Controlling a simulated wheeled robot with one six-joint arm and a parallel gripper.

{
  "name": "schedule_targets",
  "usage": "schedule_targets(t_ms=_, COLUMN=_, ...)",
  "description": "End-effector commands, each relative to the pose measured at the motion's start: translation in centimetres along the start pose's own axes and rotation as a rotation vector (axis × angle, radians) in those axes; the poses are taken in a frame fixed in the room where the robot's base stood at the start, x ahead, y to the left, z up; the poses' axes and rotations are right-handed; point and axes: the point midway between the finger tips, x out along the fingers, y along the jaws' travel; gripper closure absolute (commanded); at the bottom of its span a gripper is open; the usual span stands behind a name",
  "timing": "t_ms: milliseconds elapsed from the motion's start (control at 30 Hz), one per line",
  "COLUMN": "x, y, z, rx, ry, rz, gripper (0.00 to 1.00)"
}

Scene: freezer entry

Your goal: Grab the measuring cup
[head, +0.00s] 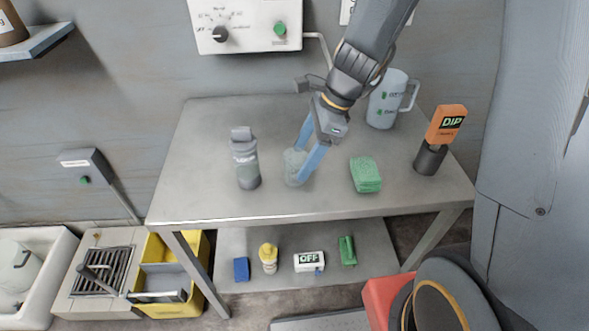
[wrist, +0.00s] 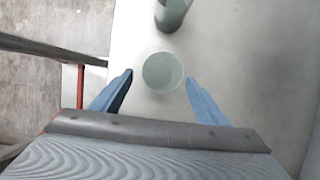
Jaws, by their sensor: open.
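The measuring cup, a small, translucent grey-green cup (head: 292,166), stands on the metal table in the head view. In the wrist view the cup (wrist: 162,72) shows as a pale round shape between the fingertips. My gripper (head: 301,165) is open and reaches down from the upper right, with its blue fingers on either side of the cup. In the wrist view my gripper (wrist: 159,78) shows a gap between each fingertip and the cup. The near finger hides part of the cup in the head view.
A grey bottle (head: 246,160) stands just left of the cup. A green sponge stack (head: 365,174) lies to the right. A pale jug (head: 384,103) stands at the back, and an orange DIP tool in a dark holder (head: 430,159) stands at the right. The front of the table (head: 300,203) is clear.

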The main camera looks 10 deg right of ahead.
Motion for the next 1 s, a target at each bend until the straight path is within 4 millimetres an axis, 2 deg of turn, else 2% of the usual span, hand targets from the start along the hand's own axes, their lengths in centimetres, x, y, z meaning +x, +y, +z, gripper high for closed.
schedule_targets(t_ms=433, x=4.7, y=-0.1, z=0.1, rx=-0.003, ry=0.001, rz=0.002, gripper=0.33)
schedule_targets(t_ms=767, x=5.3, y=-0.2, z=0.1, rx=-0.004, ry=0.002, rz=-0.001, gripper=0.33)
schedule_targets(t_ms=1000, x=5.3, y=-0.2, z=0.1, rx=-0.004, ry=0.002, rz=0.000, gripper=0.71)
